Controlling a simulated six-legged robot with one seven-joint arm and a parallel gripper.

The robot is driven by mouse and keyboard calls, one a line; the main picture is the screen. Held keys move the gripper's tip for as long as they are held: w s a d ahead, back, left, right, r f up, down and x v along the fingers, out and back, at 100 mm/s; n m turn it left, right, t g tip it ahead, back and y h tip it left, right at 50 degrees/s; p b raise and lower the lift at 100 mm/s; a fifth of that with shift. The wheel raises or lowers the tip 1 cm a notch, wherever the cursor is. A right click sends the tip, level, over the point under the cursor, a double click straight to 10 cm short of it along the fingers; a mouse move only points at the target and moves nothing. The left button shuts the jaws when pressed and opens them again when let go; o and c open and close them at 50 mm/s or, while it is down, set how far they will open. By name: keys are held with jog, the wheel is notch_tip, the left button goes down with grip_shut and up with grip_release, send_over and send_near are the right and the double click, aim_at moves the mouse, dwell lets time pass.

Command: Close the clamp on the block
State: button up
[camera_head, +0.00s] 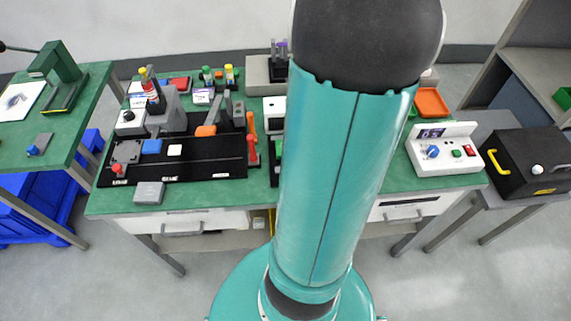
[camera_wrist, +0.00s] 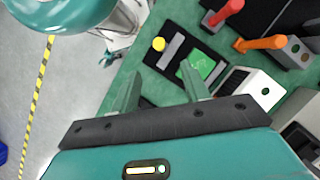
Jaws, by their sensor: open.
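My gripper (camera_wrist: 160,70) is open and empty in the wrist view, its two green fingers wide apart above the green bench. A grey block (camera_wrist: 293,52) with holes stands at the upper right of that view, with an orange lever (camera_wrist: 262,43) beside it. A red lever (camera_wrist: 225,12) stands to their left. In the head view the block (camera_head: 238,113), orange lever (camera_head: 250,122) and red lever (camera_head: 252,151) are left of my arm. I cannot tell which lever belongs to the clamp. My gripper is apart from them and hidden in the head view.
A black plate with a green board (camera_wrist: 203,66) and a yellow knob (camera_wrist: 158,44) lies beyond my fingers. A white box (camera_wrist: 262,88) is to the right. A control box (camera_head: 443,148) stands right of my arm. The bench's front strip (camera_head: 215,198) is mostly clear.

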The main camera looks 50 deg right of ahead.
jog(key=x, duration=1.3)
jog(key=shift+s, duration=0.25)
